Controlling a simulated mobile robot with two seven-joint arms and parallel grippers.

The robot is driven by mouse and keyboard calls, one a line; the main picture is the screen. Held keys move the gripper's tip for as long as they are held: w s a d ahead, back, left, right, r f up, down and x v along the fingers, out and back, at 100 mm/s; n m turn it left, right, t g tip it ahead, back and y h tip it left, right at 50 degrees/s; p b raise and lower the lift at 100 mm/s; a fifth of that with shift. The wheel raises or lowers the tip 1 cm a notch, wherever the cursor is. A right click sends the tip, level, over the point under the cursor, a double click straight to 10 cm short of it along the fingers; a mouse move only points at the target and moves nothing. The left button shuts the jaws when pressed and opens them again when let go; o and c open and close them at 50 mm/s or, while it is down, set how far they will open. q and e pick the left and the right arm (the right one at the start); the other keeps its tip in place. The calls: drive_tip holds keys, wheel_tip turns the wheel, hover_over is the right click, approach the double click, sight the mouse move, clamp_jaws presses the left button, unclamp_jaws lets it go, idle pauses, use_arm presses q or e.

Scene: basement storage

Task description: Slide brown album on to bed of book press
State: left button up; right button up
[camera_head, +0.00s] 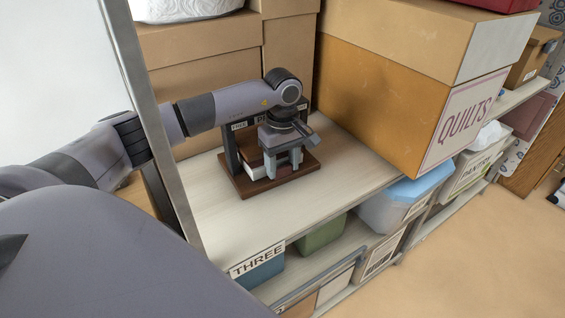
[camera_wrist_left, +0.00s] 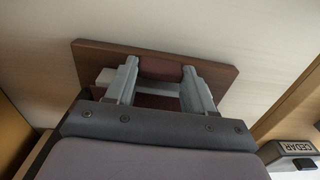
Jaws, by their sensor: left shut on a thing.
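The book press (camera_head: 238,142) stands on the upper shelf, with a dark upright frame and a brown wooden base board, which also shows in the left wrist view (camera_wrist_left: 222,74). My left gripper (camera_head: 284,167) reaches down over the front of the press, its fingers pointing at the base. It is shut on the brown album, whose dark reddish-brown cover (camera_wrist_left: 160,69) shows between the fingers in the left wrist view. The album's white page edges (camera_head: 256,172) show beside the gripper, within the press. The gripper hides much of the album, so I cannot tell how fully it rests on the bed. My right gripper is out of view.
A large quilts box (camera_head: 380,105) stands right of the press. Cardboard boxes (camera_head: 205,50) stand behind it. A grey shelf post (camera_head: 155,125) rises at left, close to my arm. The shelf board (camera_head: 240,222) is clear in front of the press. Bins (camera_head: 318,236) fill the lower shelf.

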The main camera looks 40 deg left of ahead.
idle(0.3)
use_arm(q)
drive_tip(key=o, duration=1.1)
drive_tip(key=shift+c, duration=0.2)
drive_tip(key=shift+f, duration=0.1)
drive_tip(key=shift+r+p, duration=1.15)
drive_tip(key=shift+r, duration=0.65)
drive_tip(key=shift+s+d+p, duration=0.15)
drive_tip(key=shift+s+d, duration=0.25)
drive_tip(key=shift+d, duration=0.55)
drive_tip(key=shift+s+d+p, duration=0.2)
drive_tip(key=shift+s+d, duration=0.15)
drive_tip(key=shift+d, duration=0.55)
drive_tip(key=shift+s+d+p, duration=0.15)
drive_tip(key=shift+s+d, duration=0.25)
drive_tip(key=shift+d, duration=0.55)
